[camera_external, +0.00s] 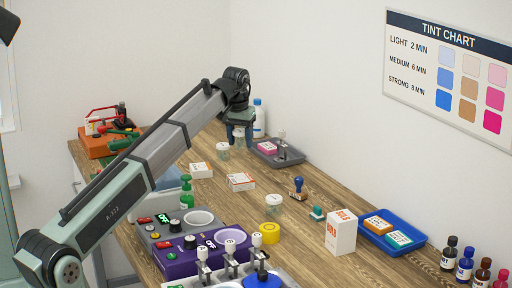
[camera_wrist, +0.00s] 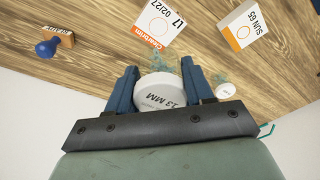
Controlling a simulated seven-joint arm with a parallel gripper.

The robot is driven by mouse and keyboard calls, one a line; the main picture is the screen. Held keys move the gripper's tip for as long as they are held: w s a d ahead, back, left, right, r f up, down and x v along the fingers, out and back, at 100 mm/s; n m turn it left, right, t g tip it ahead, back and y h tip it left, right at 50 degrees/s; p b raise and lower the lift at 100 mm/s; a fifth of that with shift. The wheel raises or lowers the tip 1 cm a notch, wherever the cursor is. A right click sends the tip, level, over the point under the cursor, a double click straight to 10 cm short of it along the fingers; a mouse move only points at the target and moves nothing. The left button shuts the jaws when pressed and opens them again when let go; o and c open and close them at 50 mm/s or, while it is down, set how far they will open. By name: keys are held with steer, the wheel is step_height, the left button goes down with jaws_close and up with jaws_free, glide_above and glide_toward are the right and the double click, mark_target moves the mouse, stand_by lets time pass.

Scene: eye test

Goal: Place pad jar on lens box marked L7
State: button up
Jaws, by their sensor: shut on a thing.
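My gripper (camera_external: 239,137) is shut on a jar with a white lid (camera_wrist: 162,92) that reads 13 MM, taken as the pad jar. In the wrist view its blue fingers (camera_wrist: 166,90) sit on either side of the jar. In the external view the fingers mostly hide the jar, and it appears above the table. The lens box marked L7 (camera_wrist: 158,24) lies flat on the table, apart from the jar and ahead of it in the wrist view. It seems to be the nearer white-and-orange box (camera_external: 240,182) in the external view.
Another box, SUN 65 (camera_wrist: 242,30), lies beside L7. A small jar (camera_external: 222,151) stands below my gripper. A blue-knobbed stamp (camera_wrist: 47,47) stands on L7's other side. A grey tray (camera_external: 290,160) and a white bottle (camera_external: 259,120) are close to my gripper.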

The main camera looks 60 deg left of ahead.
mark_target(241, 177)
steer(key=shift+f+n, duration=0.2)
steer(key=shift+n, duration=0.1)
steer(key=shift+f, duration=4.8)
steer(key=shift+f, duration=0.15)
steer(key=o, duration=1)
steer(key=shift+o, duration=0.2)
steer(key=r, duration=0.4)
steer(key=s+r, duration=0.1)
steer(key=r, duration=0.3)
steer(key=d+r, duration=0.1)
steer(key=r, duration=0.3)
steer(key=shift+s+d+r, duration=0.1)
steer(key=shift+s, duration=0.05)
